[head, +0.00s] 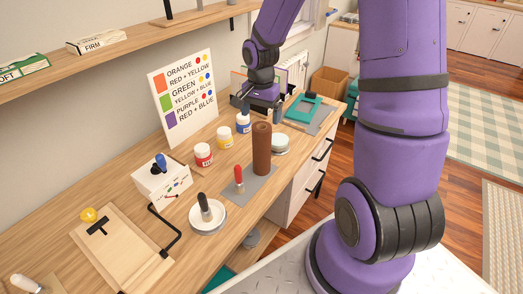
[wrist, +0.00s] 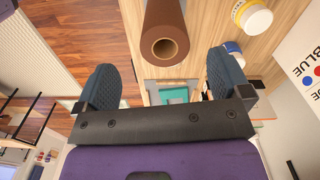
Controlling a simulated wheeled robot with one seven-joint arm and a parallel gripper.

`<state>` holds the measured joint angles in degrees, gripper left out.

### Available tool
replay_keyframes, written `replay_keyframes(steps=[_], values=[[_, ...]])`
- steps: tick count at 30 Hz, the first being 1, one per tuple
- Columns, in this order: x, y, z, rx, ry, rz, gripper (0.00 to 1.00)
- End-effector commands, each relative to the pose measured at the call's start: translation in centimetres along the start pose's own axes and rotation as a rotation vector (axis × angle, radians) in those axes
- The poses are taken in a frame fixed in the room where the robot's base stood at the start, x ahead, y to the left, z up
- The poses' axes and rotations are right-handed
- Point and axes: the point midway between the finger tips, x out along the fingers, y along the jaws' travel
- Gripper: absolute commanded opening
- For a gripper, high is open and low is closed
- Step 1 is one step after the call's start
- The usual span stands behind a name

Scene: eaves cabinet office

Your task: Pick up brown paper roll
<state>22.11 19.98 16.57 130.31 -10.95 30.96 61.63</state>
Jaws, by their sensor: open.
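The brown paper roll (head: 262,149) stands upright on the wooden desk, on or beside a grey sheet, in the head view. In the wrist view the roll (wrist: 166,32) shows its hollow round end, ahead of the fingers and roughly midway between them. My gripper (head: 244,104) is behind the roll in the head view, near the blue-lidded jar. In the wrist view my gripper (wrist: 162,85) has its two dark fingers wide apart, with nothing between them. The roll is not touched by the fingers as far as I can see.
Red (head: 203,155), yellow (head: 224,136) and blue (head: 243,122) paint jars stand left of the roll. A red-handled tool (head: 239,178) stands in front. A colour-mixing sign (head: 184,98) leans against the wall. A white round container (head: 280,145) and teal frame (head: 303,108) are close behind.

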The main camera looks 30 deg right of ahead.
Motion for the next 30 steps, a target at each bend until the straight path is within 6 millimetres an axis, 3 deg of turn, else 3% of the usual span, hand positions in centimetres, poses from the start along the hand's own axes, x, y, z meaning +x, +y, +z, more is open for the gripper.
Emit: replay_keyframes(steps=[6,14,24,30], values=[[3.1,0.0,0.1,-0.003,-0.003,0.002,0.96],[4.5,-0.1,-0.1,-0.003,-0.001,0.0,0.96],[8.4,-0.4,-0.7,-0.004,-0.001,0.001,0.96],[9.1,-0.5,-0.8,-0.002,0.001,-0.002,0.96]])
